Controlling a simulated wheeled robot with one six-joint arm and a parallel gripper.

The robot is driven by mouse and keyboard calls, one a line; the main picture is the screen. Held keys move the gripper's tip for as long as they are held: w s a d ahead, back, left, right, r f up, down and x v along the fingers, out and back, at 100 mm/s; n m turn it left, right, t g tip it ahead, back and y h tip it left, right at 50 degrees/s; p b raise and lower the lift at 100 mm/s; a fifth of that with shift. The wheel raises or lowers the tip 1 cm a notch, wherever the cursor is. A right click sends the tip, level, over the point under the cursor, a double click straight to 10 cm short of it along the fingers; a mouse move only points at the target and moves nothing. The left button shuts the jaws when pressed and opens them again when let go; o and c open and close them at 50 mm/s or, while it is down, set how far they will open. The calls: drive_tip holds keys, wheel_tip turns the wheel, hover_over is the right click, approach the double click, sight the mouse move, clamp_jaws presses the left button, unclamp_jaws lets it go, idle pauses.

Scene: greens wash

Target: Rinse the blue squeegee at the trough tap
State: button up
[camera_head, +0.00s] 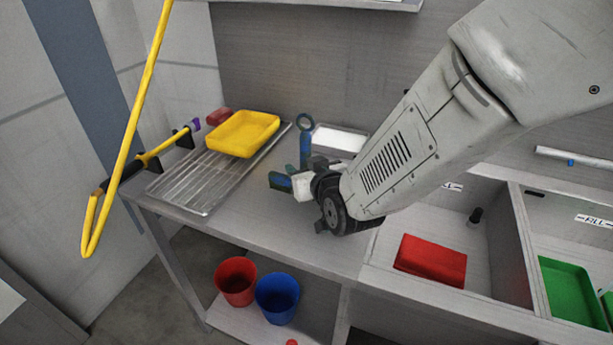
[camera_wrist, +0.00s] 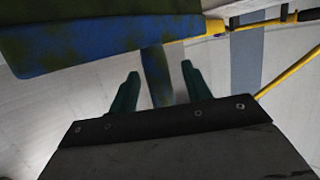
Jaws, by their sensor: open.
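The blue squeegee (camera_head: 305,150) stands upright at the bench, its ringed handle up and its wide head low, partly hidden by my gripper. In the wrist view its soiled blue head (camera_wrist: 110,42) fills the upper left, with dark green-brown patches. The handle lies between the two dark green fingers of my gripper (camera_wrist: 158,85), with gaps on both sides. My gripper is open; it also shows in the head view (camera_head: 292,184). A pale pipe (camera_head: 570,158), perhaps the tap, sits above the right trough basin.
A yellow tray (camera_head: 242,133) sits on a ribbed drain rack (camera_head: 190,188). A white tray (camera_head: 340,138) lies behind the squeegee. Trough basins at right hold a red tray (camera_head: 430,259) and a green tray (camera_head: 569,290). Red and blue buckets (camera_head: 277,299) stand below. A yellow hose hangs left.

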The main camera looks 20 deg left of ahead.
clamp_jaws()
drive_tip(key=shift+r, duration=0.15)
